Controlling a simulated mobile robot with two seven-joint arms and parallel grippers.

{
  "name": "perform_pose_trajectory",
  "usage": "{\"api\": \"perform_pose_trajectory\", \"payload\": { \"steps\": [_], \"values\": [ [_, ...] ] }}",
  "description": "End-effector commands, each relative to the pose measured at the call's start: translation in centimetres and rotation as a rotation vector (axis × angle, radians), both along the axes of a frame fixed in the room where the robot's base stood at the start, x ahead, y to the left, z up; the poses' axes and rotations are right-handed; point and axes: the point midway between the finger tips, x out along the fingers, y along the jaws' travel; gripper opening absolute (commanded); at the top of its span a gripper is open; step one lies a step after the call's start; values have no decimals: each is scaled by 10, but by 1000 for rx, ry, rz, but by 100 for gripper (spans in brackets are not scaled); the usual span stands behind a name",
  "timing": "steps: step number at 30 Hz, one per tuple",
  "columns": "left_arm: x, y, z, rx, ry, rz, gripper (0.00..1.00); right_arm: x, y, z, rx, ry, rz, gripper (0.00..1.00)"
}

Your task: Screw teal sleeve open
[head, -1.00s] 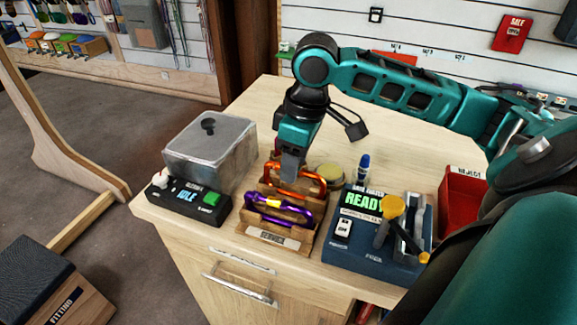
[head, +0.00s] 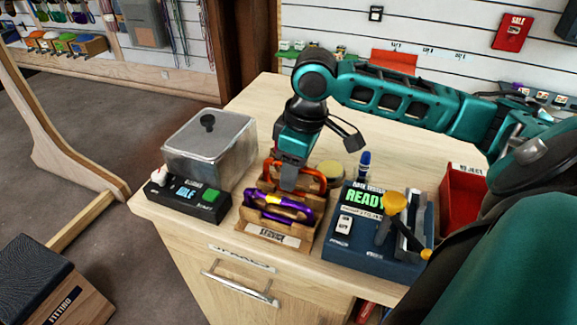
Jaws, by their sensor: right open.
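I cannot make out a teal sleeve; my right gripper hides part of the rack's middle. My right gripper (head: 288,181) is open and points down over the rack, between the orange carabiner and the purple one. I cannot tell whether its fingertips touch either one. My left gripper is out of view.
Left of the rack are a clear lidded box (head: 211,150) and a black control box (head: 186,199) reading IDLE. Right of it stands a blue tester (head: 362,247) reading READY, with a lever. A red reject bin (head: 461,205) is further right.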

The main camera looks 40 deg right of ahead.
Motion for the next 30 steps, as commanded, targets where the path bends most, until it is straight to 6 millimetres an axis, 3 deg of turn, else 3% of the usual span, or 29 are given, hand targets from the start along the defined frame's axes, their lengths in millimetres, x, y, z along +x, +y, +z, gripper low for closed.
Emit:
{"api": "perform_pose_trajectory", "payload": {
  "steps": [30],
  "values": [
    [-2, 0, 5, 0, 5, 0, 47, 6, -11, 5, -1, -2, -1, 47]
  ]
}}
